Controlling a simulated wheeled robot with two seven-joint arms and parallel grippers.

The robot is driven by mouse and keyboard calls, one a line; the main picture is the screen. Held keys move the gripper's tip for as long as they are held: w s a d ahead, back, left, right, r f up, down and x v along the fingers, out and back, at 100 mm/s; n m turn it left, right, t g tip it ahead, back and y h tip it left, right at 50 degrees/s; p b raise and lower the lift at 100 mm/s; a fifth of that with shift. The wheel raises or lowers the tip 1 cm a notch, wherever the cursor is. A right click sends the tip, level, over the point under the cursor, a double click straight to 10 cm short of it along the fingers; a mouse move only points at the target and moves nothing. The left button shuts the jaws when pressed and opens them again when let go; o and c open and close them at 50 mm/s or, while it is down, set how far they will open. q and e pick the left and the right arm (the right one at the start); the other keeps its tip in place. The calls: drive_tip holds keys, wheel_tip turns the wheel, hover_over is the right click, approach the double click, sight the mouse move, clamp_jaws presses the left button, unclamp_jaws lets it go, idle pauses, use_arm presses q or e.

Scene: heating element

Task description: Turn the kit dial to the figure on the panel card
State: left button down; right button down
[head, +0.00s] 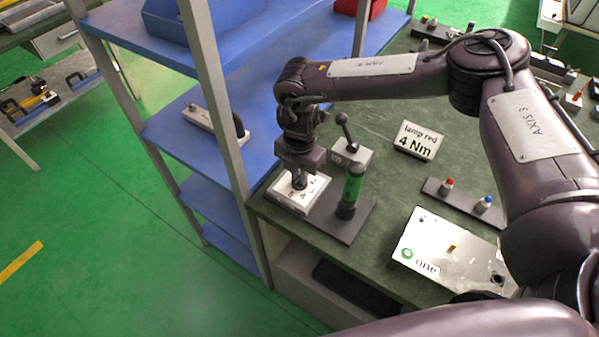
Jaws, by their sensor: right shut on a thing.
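The kit dial (313,196) is a low white block with dark figures on its top, on a dark base plate at the table's left edge. My right gripper (299,181) points down over it and is shut on its knob, which is mostly hidden by the fingers. The dial's pointer cannot be made out. My left gripper is out of view.
A green cylinder (353,188) stands upright just right of the dial. Behind is a white block with a black lever (346,130). A blue shelf (185,140) stands left.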

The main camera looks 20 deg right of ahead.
drive_tip(key=n+b, duration=0.1)
drive_tip(key=n, duration=0.2)
drive_tip(key=shift+f+n, duration=0.1)
drive_tip(key=shift+n, duration=0.3)
drive_tip(key=shift+n+b, duration=0.8)
drive_tip(key=shift+n, duration=1.7)
drive_tip(key=c, duration=1.4)
unclamp_jaws()
drive_tip(key=shift+c, duration=0.2)
drive_tip(key=shift+r, duration=0.2)
